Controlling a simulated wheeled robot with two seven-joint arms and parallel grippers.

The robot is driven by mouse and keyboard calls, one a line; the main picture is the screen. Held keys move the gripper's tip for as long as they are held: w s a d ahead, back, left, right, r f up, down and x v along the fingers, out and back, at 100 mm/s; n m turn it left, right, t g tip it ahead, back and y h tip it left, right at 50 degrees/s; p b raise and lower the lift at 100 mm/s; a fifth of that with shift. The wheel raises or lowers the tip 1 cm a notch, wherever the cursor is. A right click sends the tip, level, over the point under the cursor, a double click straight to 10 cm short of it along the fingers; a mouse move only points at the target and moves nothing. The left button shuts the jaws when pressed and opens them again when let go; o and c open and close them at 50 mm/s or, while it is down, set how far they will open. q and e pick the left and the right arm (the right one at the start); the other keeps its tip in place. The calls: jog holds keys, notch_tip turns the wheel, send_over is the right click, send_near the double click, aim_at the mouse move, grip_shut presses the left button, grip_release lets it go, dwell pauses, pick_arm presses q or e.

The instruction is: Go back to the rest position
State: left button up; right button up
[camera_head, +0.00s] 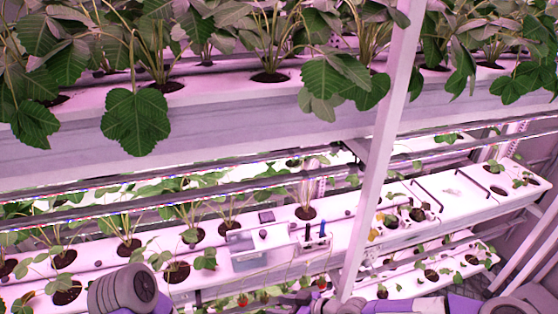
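A grey rounded link of my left arm shows at the bottom left edge, in front of the lower rack; my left gripper is out of view. My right arm comes in along the bottom edge from the right, grey and purple. Its far end, with my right gripper (308,298), is small and partly cut off near the bottom middle, below the lower rack. I cannot tell whether its fingers are open or hold anything. A few red strawberries (242,300) hang near it under the front edge of the rack.
A white upper rack (230,122) with leafy plants crosses the top. A lower white rack (345,232) holds potted plants, a clear grey box (250,258) and small dark-handled items (321,230). A slanted white post (385,130) stands right of centre. A walkway shows at lower right.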

jog(key=s+f+m+g+h+b, duration=0.2)
jog(key=s+f+m+b, duration=0.25)
jog(key=f, duration=0.65)
jog(key=s+f+m+g+h+b, duration=0.1)
jog(key=s+f+m+b, duration=0.2)
jog(key=s+f, duration=0.55)
pick_arm(q)
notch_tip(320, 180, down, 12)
jog(key=b, duration=0.3)
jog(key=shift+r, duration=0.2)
pick_arm(e)
jog(key=s+d+f+m+h, duration=0.1)
jog(key=d+f+m+h, duration=0.1)
jog(key=d+f, duration=0.2)
jog(key=s+d+f+m+g+h, duration=0.1)
jog(key=s+d+f+m+h, duration=0.1)
jog(key=d+f, duration=0.3)
notch_tip(320, 180, down, 3)
jog(key=shift+s+f+m, duration=0.2)
jog(key=shift+s+m, duration=0.1)
jog(key=shift+m, duration=0.05)
